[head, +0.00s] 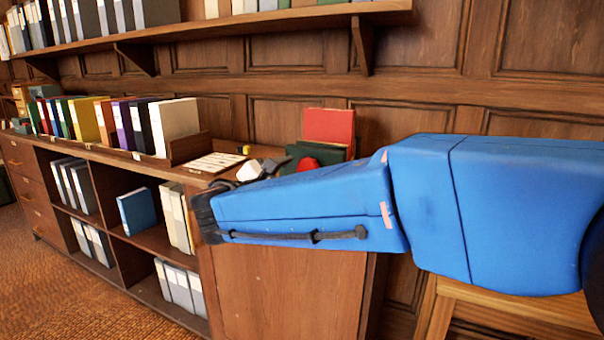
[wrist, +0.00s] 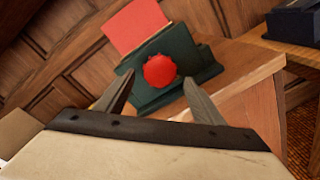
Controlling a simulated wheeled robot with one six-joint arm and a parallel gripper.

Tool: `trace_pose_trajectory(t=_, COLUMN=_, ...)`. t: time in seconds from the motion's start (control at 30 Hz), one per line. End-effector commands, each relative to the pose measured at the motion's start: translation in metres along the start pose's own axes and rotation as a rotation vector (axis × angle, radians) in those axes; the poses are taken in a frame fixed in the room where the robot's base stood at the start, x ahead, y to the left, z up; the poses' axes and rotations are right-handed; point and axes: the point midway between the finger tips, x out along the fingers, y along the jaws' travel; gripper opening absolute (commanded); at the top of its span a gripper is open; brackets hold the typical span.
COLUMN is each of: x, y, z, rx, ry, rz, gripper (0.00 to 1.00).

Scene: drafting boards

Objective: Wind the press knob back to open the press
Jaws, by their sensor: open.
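The press (wrist: 205,66) is a dark green block-like stand on the wooden cabinet top, with a red board or book (wrist: 136,27) upright in it. Its round red knob (wrist: 160,71) faces my wrist camera. The press also shows in the head view (head: 294,153), partly behind my blue arm. My gripper (wrist: 158,78) is open, with its two grey fingers pointing at the press. The knob appears between the fingertips and seems to lie beyond them; I see no contact. In the head view, my arm hides part of the gripper and the knob's lower part.
The cabinet top (wrist: 232,92) has an edge right of the press. A row of books (head: 125,122) and a pale flat sheet or tray (head: 213,162) lie to the left. A shelf (head: 260,18) runs above. A dark box (wrist: 292,24) stands at the wrist view's right.

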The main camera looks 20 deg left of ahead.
Motion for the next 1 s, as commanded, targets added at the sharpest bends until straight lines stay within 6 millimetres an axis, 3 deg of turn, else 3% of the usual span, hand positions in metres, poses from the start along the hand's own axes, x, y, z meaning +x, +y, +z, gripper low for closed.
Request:
trace_pose_trajectory(t=0.4, x=-0.086, y=0.001, z=0.0, rx=0.0, ry=0.003, rz=0.004, gripper=0.62)
trace_pose_trajectory(t=0.6, x=-0.119, y=0.001, z=-0.001, rx=0.0, ry=0.003, rz=0.003, gripper=0.62)
trace_pose_trajectory(t=0.8, x=-0.136, y=0.001, z=0.0, rx=0.0, ry=0.002, rz=0.002, gripper=0.62)
trace_pose_trajectory(t=1.0, x=-0.139, y=0.001, z=0.0, rx=0.001, ry=0.001, rz=0.001, gripper=0.62)
